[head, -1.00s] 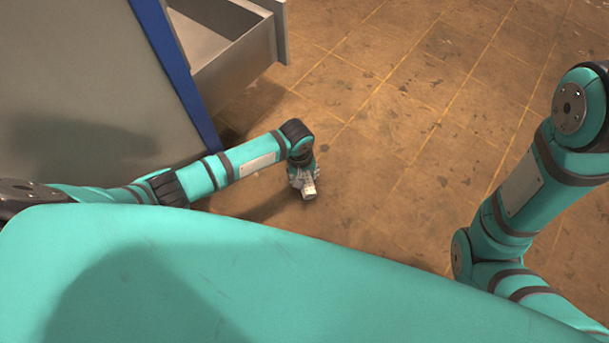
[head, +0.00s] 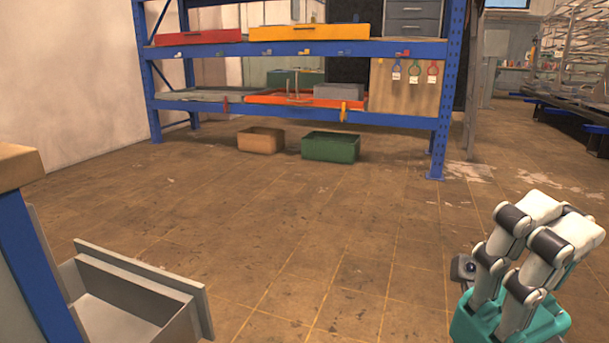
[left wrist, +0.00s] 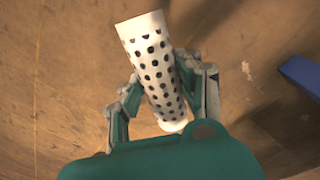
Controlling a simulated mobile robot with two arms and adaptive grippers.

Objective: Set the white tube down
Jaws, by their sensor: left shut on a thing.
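The white tube (left wrist: 156,66) is in the left wrist view, patterned with rows of dark round spots that look like holes. My left gripper (left wrist: 170,88) is shut on it, with a finger on either side. The tube's wider end points up in the picture and its other end is close to the palm. Brown floor shows behind it. In the head view my right gripper (head: 568,222) is at the lower right with nothing visible in it. Its fingertips are not clear enough to show how far apart they are. The left gripper and tube are outside the head view.
A blue-framed shelf (head: 445,95) stands at the back with red and yellow trays. A tan bin (head: 261,140) and a green bin (head: 331,147) stand on the floor under it. An open grey drawer (head: 140,275) juts out at the lower left. The middle floor is clear.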

